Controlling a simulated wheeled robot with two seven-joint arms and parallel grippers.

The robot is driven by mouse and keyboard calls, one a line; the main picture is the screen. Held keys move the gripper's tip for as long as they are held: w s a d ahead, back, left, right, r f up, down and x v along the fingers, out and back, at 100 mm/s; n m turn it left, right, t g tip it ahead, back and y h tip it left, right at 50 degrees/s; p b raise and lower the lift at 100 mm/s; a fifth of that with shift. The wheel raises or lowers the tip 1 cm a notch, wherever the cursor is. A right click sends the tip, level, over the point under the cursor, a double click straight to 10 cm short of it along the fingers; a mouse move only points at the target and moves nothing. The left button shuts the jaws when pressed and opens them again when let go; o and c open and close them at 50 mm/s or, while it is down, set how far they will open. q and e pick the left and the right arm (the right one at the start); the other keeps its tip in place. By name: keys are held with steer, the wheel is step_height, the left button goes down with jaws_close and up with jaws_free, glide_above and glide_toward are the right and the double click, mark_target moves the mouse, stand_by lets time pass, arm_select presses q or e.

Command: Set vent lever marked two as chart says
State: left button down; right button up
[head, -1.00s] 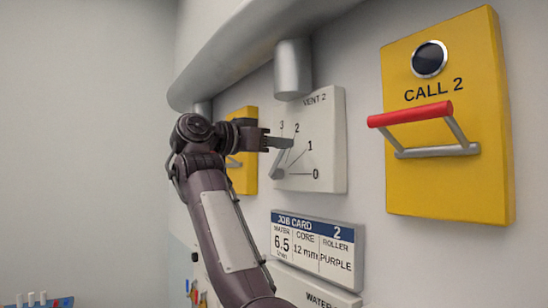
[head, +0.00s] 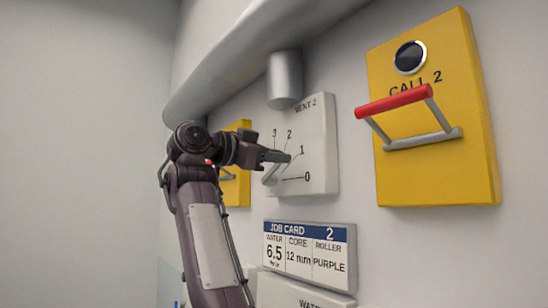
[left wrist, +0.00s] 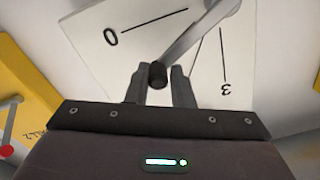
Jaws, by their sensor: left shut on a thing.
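The vent lever (head: 269,179) is a grey bar on the white VENT 2 plate (head: 318,173), whose dial is marked 0, 1, 2 and 3. In the left wrist view the lever (left wrist: 190,38) runs to a dark knob (left wrist: 158,75) between my left gripper's fingers (left wrist: 160,88). My left gripper (head: 288,157) is shut on the lever's knob end. The lever points between 0 and 2, at or close to 1; fingers hide its exact mark. No chart for the vent shows. My right gripper is out of view.
Below the plate, a job card (head: 310,252) reads water 6.5, core 12 mm, roller purple. A yellow CALL 2 panel (head: 440,175) with a red-barred handle (head: 394,101) stands right. Another yellow panel (head: 238,190) is behind my wrist. A grey cylinder (head: 285,80) hangs above.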

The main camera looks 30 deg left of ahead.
arm_select(q)
steer(key=c, duration=1.4)
jaws_free()
steer(key=shift+w+d+f, duration=0.1)
steer(key=shift+w+f, duration=0.05)
steer(key=shift+w, duration=0.1)
steer(key=shift+o, duration=0.2)
steer(key=shift+s+a+b, duration=0.2)
steer(key=shift+s+b, duration=0.1)
steer(key=shift+s, duration=0.25)
steer(key=b+v, duration=0.3)
steer(key=v, duration=0.3)
steer(key=shift+s+a, duration=0.15)
steer(key=shift+s, duration=0.15)
